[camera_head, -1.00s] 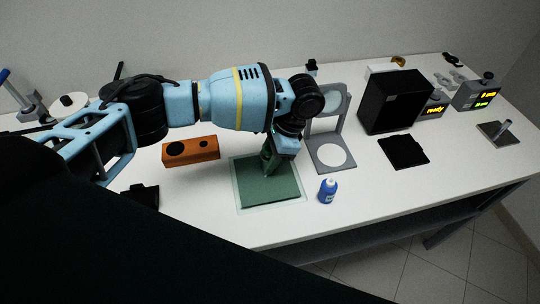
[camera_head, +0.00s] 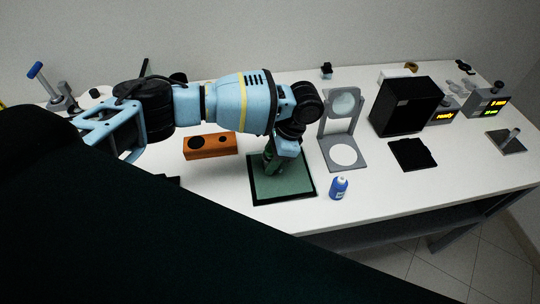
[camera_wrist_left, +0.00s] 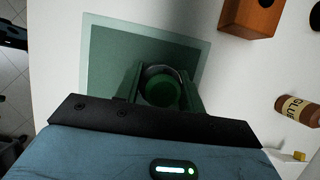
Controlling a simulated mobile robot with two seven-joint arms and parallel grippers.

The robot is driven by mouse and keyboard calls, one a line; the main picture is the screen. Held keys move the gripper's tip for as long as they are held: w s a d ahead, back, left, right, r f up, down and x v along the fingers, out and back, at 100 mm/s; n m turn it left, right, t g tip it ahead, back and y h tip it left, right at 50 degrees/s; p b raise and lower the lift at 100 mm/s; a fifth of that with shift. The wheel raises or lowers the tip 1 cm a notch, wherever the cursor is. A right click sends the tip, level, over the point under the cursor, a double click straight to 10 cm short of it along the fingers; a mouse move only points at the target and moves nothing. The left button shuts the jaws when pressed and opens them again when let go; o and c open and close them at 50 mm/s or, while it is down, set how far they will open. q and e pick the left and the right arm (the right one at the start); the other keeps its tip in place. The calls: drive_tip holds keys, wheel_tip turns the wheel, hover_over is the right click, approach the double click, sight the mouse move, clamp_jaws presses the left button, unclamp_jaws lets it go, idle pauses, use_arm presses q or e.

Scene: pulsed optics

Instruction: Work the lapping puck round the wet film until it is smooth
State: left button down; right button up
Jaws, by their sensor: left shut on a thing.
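The green square film (camera_head: 300,185) lies flat on the white bench, with a dark border in the head view. In the left wrist view the film (camera_wrist_left: 105,55) has a pale, glassy border. My left gripper (camera_head: 272,165) points down over the film's back left part. In the wrist view the left gripper (camera_wrist_left: 160,92) is shut around a round green puck (camera_wrist_left: 160,88), with a finger on each side. The puck's underside is hidden, so contact with the film cannot be judged. My right gripper is not in view.
An orange block with holes (camera_head: 210,147) stands left of the film. A blue bottle (camera_head: 339,188) stands close to its right, and a grey framed stand (camera_head: 345,153) behind that. A brown glue bottle (camera_wrist_left: 297,110) shows in the wrist view. A black box (camera_head: 405,105) stands farther right.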

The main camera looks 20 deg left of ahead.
sight(268, 154)
use_arm(q)
drive_tip(key=shift+s+d+r, duration=0.1)
drive_tip(key=shift+s+r, duration=0.1)
drive_tip(key=shift+s, duration=0.2)
drive_tip(key=shift+s+d+f, duration=0.15)
drive_tip(key=shift+s+f, duration=0.05)
drive_tip(key=shift+s, duration=0.8)
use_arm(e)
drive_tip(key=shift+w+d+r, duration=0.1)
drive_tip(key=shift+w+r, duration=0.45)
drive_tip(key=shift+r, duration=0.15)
use_arm(q)
drive_tip(key=shift+r, duration=0.2)
wheel_tip(268, 154, up, 5)
drive_tip(key=shift+f, duration=0.1)
drive_tip(key=shift+r, duration=0.5)
